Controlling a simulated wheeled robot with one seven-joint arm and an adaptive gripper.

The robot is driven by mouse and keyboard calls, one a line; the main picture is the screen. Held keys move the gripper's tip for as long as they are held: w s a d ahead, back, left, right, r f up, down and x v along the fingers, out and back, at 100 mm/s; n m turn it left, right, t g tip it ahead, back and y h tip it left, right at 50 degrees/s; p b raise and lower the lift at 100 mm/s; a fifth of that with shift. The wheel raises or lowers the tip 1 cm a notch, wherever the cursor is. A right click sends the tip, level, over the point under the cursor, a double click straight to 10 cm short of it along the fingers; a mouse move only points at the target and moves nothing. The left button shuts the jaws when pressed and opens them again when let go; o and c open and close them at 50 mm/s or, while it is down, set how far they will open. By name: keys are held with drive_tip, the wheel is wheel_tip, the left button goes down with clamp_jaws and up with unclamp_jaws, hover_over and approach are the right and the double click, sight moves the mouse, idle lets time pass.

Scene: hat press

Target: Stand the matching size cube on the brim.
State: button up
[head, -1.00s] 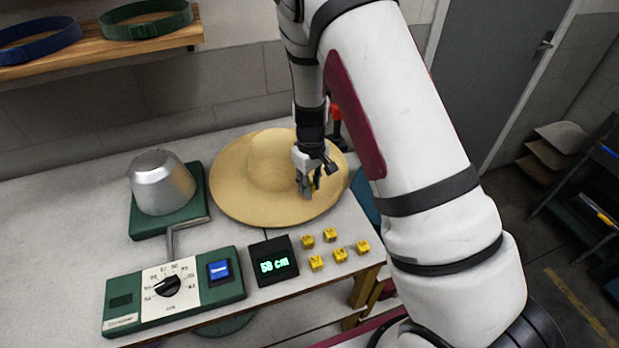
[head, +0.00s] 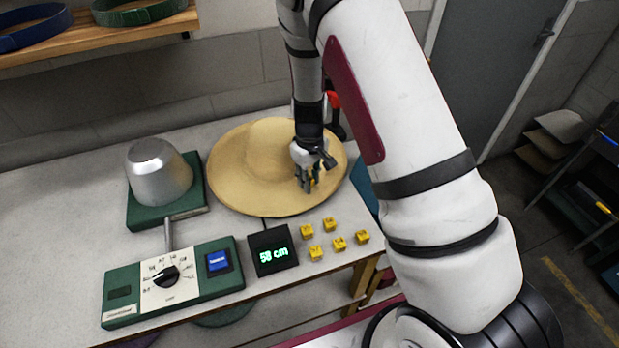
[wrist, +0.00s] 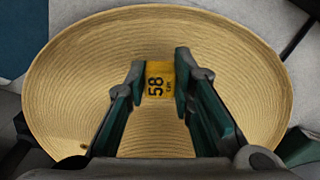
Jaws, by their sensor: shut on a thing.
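The straw hat (head: 232,163) lies on the workbench, its wide brim around a domed crown; its brim also fills much of the wrist view (wrist: 60,80). My gripper (head: 308,184) is over the right part of the brim. In the wrist view my gripper (wrist: 160,85) is shut on a yellow cube (wrist: 158,80) marked "58 cm". Whether the cube touches the brim is hard to tell. The small black display (head: 272,252) reads "58 cm" in green. Several other yellow cubes (head: 330,225) stand on the bench in front of the hat.
A metal hat block (head: 158,172) on a green base stands left of the hat. A green control box (head: 125,296) with a dial and blue button is at the front left. A shelf with hatbands (head: 90,40) is at the upper left.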

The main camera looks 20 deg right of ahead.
drive_tip(key=shift+f, duration=0.8)
drive_tip(key=o, duration=0.9)
drive_tip(key=shift+c, duration=0.2)
drive_tip(key=shift+r, duration=0.1)
drive_tip(key=s+a+r+m+t, duration=0.1)
drive_tip(key=s+r, duration=0.2)
drive_tip(key=r, duration=0.7)
drive_tip(key=s+r+t+y, duration=0.1)
drive_tip(key=s+r, duration=0.2)
drive_tip(key=r, duration=0.7)
drive_tip(key=s+a+r+m+t, duration=0.1)
drive_tip(key=s+r, duration=0.2)
drive_tip(key=r, duration=0.7)
drive_tip(key=s+r+m+t, duration=0.1)
drive_tip(key=s+r, duration=0.3)
drive_tip(key=s, duration=0.4)
drive_tip(key=s+d+r+m+t+h, duration=0.1)
drive_tip(key=s+r, duration=0.3)
drive_tip(key=s, duration=0.3)
drive_tip(key=shift+s+t, duration=0.3)
drive_tip(key=shift+s, duration=0.05)
